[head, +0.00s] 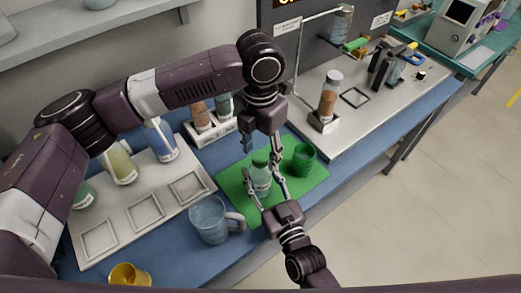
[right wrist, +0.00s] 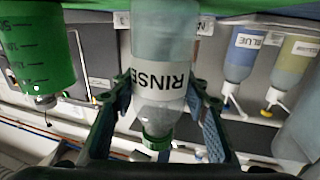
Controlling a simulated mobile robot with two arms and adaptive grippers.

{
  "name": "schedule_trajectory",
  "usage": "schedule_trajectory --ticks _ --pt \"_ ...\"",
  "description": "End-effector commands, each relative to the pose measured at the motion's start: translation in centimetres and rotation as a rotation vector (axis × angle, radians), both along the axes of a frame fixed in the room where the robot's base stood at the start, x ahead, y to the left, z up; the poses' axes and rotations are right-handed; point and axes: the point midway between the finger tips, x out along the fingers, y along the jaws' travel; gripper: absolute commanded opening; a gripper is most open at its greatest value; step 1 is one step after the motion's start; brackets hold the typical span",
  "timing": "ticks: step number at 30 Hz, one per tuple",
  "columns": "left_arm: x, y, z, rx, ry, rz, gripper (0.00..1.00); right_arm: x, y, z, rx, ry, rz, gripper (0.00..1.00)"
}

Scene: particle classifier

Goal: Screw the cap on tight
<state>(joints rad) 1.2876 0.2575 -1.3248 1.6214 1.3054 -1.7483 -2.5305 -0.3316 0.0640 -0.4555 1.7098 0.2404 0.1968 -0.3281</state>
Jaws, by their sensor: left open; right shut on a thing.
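The bottle (head: 260,182) stands on the green mat (head: 231,185) in the head view. In the right wrist view the bottle (right wrist: 165,60) appears upside down with a RINSE label, its green cap (right wrist: 156,142) at the neck. The cap (head: 261,157) also shows on top in the head view; I cannot tell how tight it is. My right gripper (head: 266,194) is shut on the bottle's body, its fingers on both sides. My left gripper (head: 261,146) is open, pointing down just above and around the cap; I cannot tell whether it touches.
A green cup (head: 303,160) stands close right of the bottle. A clear jug (head: 209,222) is at the left. A white tray (head: 120,208) holds bottles, and a two-bottle rack (head: 208,133) stands behind. A yellow cup (head: 128,276) is at the front left.

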Motion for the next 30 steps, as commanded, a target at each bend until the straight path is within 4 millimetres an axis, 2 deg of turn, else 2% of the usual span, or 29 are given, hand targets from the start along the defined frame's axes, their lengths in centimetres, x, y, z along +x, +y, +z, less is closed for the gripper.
schedule_trajectory --ticks 5,12,18,23,30 --pt "0.1 -0.1 2.4 -0.002 -0.004 -0.001 0.49 0.0 0.0 0.0 0.000 0.001 0.001 0.00" --pt "0.1 -0.1 7.6 -0.002 -0.004 0.000 0.49 0.0 0.0 0.0 0.000 0.001 0.001 0.00" --pt "0.2 0.0 10.7 -0.001 -0.003 0.001 0.49 0.0 0.0 0.0 0.000 0.001 0.001 0.00" --pt "0.1 0.0 11.8 -0.001 -0.002 -0.001 0.49 0.0 0.0 0.0 0.000 0.001 0.001 0.00" --pt "0.1 0.0 11.9 -0.001 -0.001 -0.001 0.49 0.0 0.0 0.0 0.000 0.001 0.001 0.00"
